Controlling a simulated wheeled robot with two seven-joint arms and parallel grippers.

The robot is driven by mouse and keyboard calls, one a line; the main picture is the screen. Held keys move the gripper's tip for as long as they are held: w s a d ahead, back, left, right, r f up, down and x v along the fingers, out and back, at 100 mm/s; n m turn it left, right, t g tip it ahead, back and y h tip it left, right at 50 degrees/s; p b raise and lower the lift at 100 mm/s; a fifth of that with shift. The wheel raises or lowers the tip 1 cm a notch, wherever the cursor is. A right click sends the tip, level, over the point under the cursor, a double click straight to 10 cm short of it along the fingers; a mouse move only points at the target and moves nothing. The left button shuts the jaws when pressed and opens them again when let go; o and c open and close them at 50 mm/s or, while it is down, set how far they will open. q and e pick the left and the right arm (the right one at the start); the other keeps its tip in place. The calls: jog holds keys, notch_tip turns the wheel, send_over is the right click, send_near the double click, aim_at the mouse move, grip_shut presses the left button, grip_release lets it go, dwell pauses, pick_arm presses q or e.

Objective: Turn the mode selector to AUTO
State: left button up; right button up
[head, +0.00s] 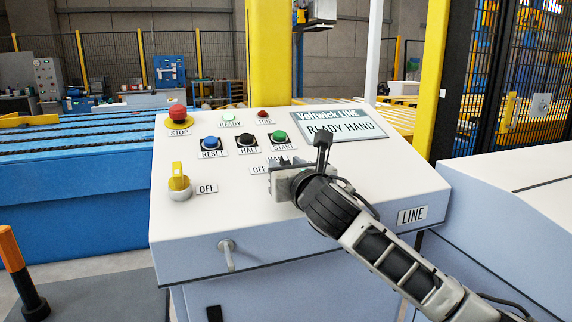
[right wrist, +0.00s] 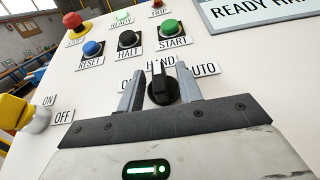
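The mode selector (right wrist: 163,88) is a black rotary knob on the sloped white panel, its handle pointing up at the HAND label (right wrist: 160,64). The AUTO label (right wrist: 204,69) is to its right, and a partly covered label is to its left. My right gripper (right wrist: 160,92) is open, with one finger on each side of the knob and gaps visible between fingers and handle. In the head view my right gripper (head: 287,166) reaches over the panel and hides the knob. The display (head: 338,125) reads READY HAND. My left gripper is in neither view.
Above the selector are the blue RESET (head: 210,143), black HALT (head: 246,140) and green START (head: 279,136) buttons. A red STOP button (head: 178,112) and a yellow-handled OFF switch (head: 180,182) are at the left.

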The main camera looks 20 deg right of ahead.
jog(key=shift+w, duration=0.45)
jog(key=shift+c, duration=0.2)
grip_shut()
